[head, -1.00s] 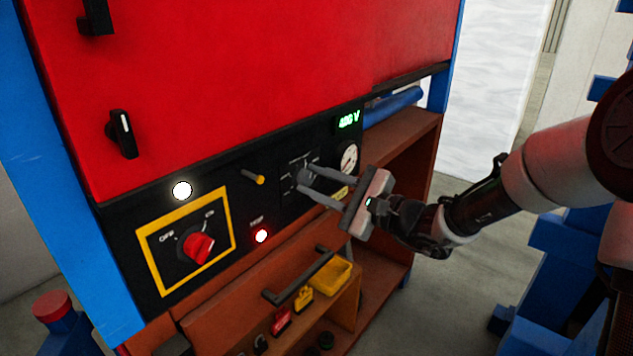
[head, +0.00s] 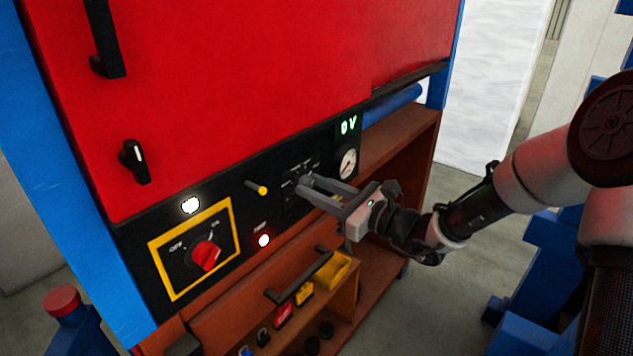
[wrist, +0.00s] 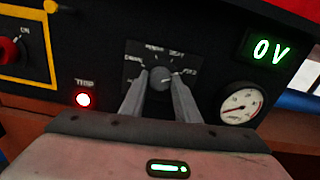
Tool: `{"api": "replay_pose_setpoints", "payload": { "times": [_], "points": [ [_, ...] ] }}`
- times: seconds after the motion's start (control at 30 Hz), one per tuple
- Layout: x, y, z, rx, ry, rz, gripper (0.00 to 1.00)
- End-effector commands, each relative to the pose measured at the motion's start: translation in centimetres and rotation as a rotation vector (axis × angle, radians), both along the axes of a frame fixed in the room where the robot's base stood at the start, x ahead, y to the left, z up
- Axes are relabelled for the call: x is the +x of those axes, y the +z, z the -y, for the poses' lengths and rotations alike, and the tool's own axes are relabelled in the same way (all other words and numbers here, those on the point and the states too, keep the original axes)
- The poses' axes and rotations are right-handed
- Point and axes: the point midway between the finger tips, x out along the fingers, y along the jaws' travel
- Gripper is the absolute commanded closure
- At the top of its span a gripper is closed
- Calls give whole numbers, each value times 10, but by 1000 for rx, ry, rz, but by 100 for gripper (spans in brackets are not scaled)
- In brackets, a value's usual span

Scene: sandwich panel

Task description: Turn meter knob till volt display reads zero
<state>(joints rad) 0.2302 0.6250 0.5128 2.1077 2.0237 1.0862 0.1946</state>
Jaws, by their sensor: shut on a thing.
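The meter knob (wrist: 161,79) is a grey round knob on the black panel, with labelled positions around it; its pointer appears turned to the right in the wrist view. My gripper (wrist: 162,88) is shut on the knob, one finger on each side. In the head view my gripper (head: 309,188) reaches the panel from the right, and its fingers partly hide the knob. The green volt display (wrist: 270,51) reads "0 V" in the wrist view. The same display (head: 348,124) also reads "0 V" in the head view.
A round dial gauge (head: 347,163) sits right of the knob. A red rotary switch (head: 206,254) on a yellow-framed plate, a yellow-tipped lever (head: 257,188) and a lit red TRIP lamp (head: 264,240) are to the left.

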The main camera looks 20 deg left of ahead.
Motion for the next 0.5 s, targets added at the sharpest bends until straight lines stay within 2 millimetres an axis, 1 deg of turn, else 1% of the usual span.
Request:
{"api": "replay_pose_setpoints", "payload": {
  "times": [0.2,0.5],
  "points": [
    [0,1,0,22,0,-56,94],
    [0,0,0,29,0,-71,94]
  ]
}}
